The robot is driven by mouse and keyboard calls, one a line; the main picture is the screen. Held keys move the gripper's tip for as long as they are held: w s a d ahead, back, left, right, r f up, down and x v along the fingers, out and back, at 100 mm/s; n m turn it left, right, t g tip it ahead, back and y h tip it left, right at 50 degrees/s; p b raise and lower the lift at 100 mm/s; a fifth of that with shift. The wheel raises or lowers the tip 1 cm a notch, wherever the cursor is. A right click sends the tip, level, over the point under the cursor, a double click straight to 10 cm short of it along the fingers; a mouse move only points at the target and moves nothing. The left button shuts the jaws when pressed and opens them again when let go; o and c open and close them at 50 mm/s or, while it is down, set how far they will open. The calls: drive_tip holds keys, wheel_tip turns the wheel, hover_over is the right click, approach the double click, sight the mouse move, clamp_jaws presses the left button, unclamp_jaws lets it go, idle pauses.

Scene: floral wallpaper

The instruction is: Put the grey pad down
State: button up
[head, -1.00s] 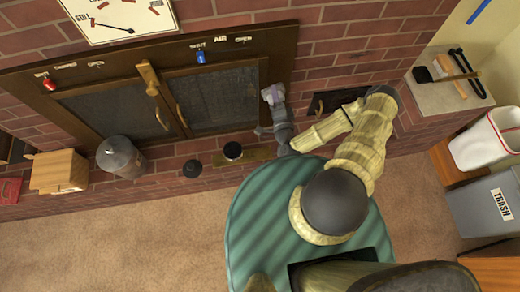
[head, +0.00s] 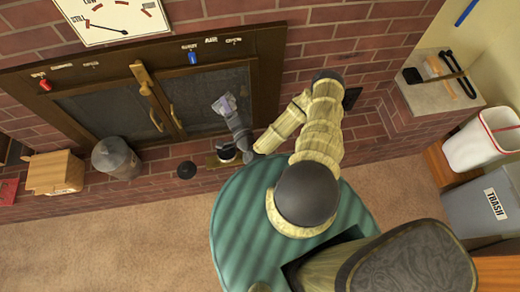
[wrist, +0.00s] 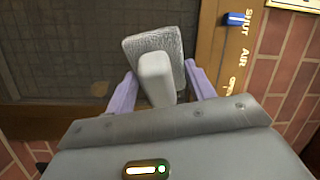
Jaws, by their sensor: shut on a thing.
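The grey pad (wrist: 153,48) is a rough grey slab with a paler block-like handle, seen close up in the wrist view. My gripper (wrist: 158,88) has its two lilac fingers on either side of the handle and is shut on it. In the head view my gripper (head: 225,104) is in front of the right glass door of the wood-framed fireplace, above the hearth ledge. The pad is too small to make out clearly there.
The brick ledge below the doors holds a metal canister (head: 117,158), a wooden box (head: 54,172), a dark round knob-like thing (head: 187,170) and a dark-topped jar (head: 226,152) near my arm. A trash bin (head: 485,210) and a white bin (head: 484,140) stand at right. Carpet lies open at lower left.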

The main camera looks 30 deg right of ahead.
wheel_tip(320, 180, down, 21)
drive_tip(key=n+g+y+b, duration=0.7)
drive_tip(key=n+g+b, duration=0.15)
drive_tip(key=b, duration=0.45)
drive_tip(key=s+d+f+n+g+h+b, duration=0.1)
drive_tip(key=d+f+n+g+h+b, duration=0.1)
drive_tip(key=d+b, duration=0.4)
drive_tip(key=s+d+f+n+g+h+b, duration=0.1)
drive_tip(key=d+f+g+h+b, duration=0.4)
drive_tip(key=b, duration=0.5)
wheel_tip(320, 180, down, 2)
drive_tip(key=d+n+g, duration=0.1)
drive_tip(key=d, duration=0.1)
drive_tip(key=shift+d, duration=0.3)
drive_tip(key=shift+f+b, duration=0.85)
drive_tip(key=shift+f, duration=1.65)
